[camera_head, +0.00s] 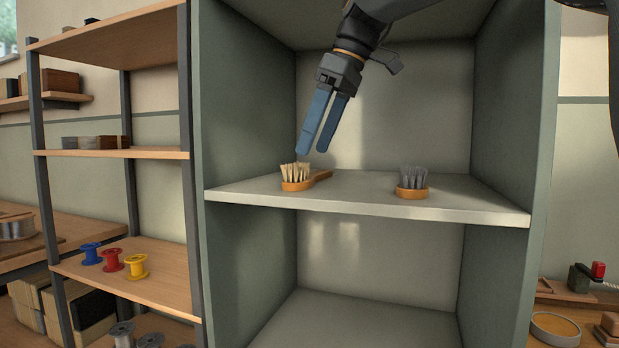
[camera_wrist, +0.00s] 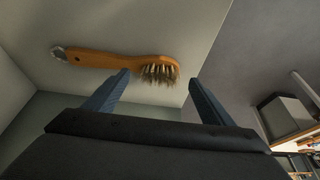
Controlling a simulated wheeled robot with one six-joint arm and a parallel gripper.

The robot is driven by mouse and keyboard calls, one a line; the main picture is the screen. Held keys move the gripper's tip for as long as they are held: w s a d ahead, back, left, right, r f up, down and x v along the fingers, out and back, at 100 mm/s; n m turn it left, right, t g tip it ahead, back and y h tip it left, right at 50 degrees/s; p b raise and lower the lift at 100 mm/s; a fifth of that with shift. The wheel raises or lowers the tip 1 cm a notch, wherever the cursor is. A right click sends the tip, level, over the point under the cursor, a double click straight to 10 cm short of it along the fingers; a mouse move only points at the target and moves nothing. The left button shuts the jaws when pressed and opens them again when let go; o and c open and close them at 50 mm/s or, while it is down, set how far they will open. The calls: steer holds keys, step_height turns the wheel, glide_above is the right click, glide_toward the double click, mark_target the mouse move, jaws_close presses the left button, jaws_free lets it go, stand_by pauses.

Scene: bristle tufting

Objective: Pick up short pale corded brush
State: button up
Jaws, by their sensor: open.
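A brush with pale bristles and an orange-brown wooden handle (camera_head: 298,178) lies on the upper shelf board, left of centre, bristles up. Its handle points back and right. In the wrist view the same brush (camera_wrist: 105,60) shows its whole handle, with a small grey-white piece at the handle's end; I cannot tell whether that is a cord. My gripper (camera_head: 314,154) is open and empty, tilted down just above and behind the bristles. In the wrist view its fingertips (camera_wrist: 158,76) appear on either side of the bristled head, with no visible contact.
A second brush with grey bristles (camera_head: 412,183) stands on the same shelf board (camera_head: 350,198) to the right. Green cabinet walls (camera_head: 245,95) close in on both sides. The board between the brushes is clear. Coloured spools (camera_head: 112,261) sit on a rack at left.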

mark_target(300, 164)
steer(key=shift+w+a, duration=0.15)
steer(key=shift+a, duration=0.2)
steer(key=shift+a+b+x, duration=0.15)
steer(key=shift+b+x, duration=0.05)
steer(key=shift+x, duration=1.15)
steer(key=shift+a+b+x, duration=0.15)
steer(key=shift+a+x, duration=0.05)
steer(key=shift+x, duration=1.15)
steer(key=shift+w+r, duration=0.1)
steer(key=shift+r, duration=0.05)
steer(key=c, duration=1.2)
steer(key=shift+r, duration=0.15)
